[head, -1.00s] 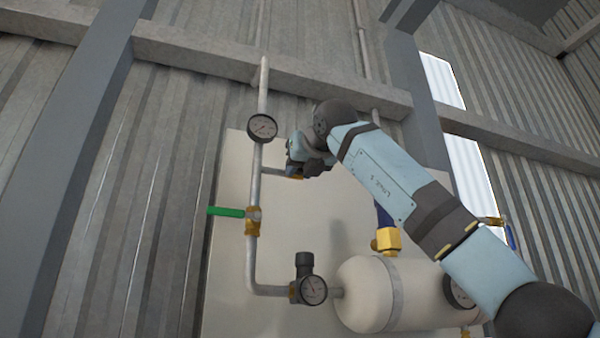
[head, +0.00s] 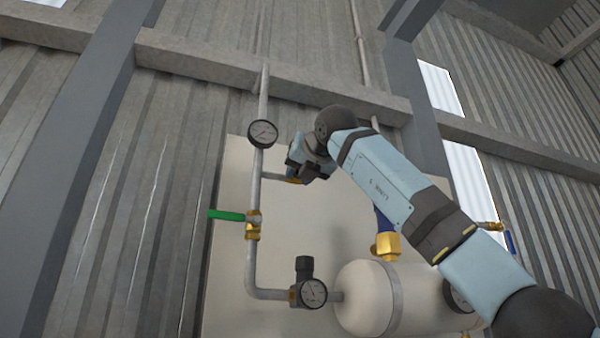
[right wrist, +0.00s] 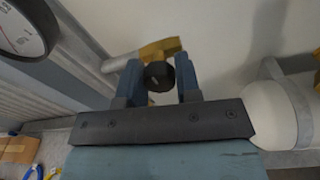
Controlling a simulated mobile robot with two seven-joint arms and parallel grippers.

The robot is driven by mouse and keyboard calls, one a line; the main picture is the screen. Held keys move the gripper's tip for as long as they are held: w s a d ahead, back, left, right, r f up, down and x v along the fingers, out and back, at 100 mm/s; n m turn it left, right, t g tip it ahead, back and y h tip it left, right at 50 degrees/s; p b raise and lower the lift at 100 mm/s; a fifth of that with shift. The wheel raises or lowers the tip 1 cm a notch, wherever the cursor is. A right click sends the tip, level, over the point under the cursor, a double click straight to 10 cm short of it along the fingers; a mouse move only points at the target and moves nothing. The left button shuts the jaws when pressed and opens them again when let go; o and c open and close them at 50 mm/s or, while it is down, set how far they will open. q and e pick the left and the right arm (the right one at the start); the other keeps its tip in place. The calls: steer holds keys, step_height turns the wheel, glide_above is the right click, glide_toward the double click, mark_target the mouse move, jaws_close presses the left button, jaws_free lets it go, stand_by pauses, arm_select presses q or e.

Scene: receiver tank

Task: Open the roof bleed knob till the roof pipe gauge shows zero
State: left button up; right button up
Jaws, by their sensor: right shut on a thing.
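The roof pipe gauge (head: 262,134) is a round white dial with a dark rim on the upright grey pipe. Its needle is too small to read surely. The roof bleed knob (right wrist: 159,76) is black and sits on a brass fitting (right wrist: 157,50) at the end of a short side pipe. My right gripper (right wrist: 159,84) is shut on the knob, one blue finger on each side. In the head view my right gripper (head: 297,170) hides the knob. My left gripper is out of view.
A green-handled valve (head: 228,215) is on the pipe below the gauge. A lower gauge (head: 313,293), a cream tank (head: 365,298) and a brass fitting (head: 387,244) are beneath my right arm. A steel beam (head: 200,62) crosses above.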

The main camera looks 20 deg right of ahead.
steer(key=o, duration=0.9)
steer(key=shift+a, duration=0.1)
steer(key=s+d+b, duration=0.1)
steer(key=s+b, duration=0.3)
steer(key=s, duration=0.9)
steer(key=shift+s+d+r, duration=0.15)
steer(key=shift+s+r, duration=0.2)
steer(key=shift+s, duration=0.05)
